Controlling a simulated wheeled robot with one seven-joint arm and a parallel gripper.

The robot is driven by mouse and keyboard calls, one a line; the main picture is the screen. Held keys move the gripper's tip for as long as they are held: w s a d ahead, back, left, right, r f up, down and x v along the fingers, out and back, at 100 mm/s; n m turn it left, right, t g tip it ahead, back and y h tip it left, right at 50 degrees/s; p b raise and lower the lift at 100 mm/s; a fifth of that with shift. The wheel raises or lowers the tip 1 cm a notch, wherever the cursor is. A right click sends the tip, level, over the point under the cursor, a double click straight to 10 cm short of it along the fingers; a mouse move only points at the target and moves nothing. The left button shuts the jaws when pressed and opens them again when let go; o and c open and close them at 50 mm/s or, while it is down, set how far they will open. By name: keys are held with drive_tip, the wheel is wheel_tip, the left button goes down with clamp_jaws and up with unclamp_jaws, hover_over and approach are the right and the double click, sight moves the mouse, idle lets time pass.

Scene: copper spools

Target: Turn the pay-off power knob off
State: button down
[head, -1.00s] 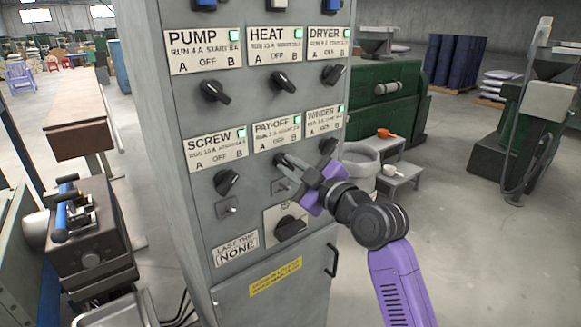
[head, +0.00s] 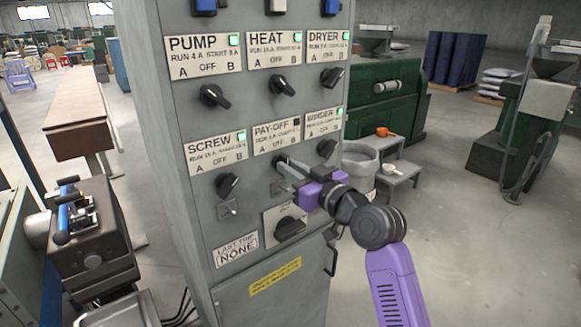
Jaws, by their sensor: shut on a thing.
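The pay-off label (head: 276,137) is on the grey control cabinet, in the lower row between the screw and winder labels. Its small lamp (head: 296,122) is dark. The black pay-off knob (head: 281,159) is just below the label and mostly hidden by my fingers. My gripper (head: 285,165), with its purple body, reaches in from the right and is shut on the pay-off knob. The knob's exact pointer angle cannot be told behind the fingers.
Lamps beside the other labels, such as the screw lamp (head: 241,136), are green. The screw knob (head: 227,185) and winder knob (head: 326,149) flank my gripper closely. A large black rotary switch (head: 290,228) is below it.

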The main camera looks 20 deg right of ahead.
idle(0.3)
drive_tip(key=c, duration=1.4)
unclamp_jaws()
drive_tip(key=shift+c, duration=0.2)
drive_tip(key=b+v, duration=0.1)
drive_tip(key=v, duration=0.7)
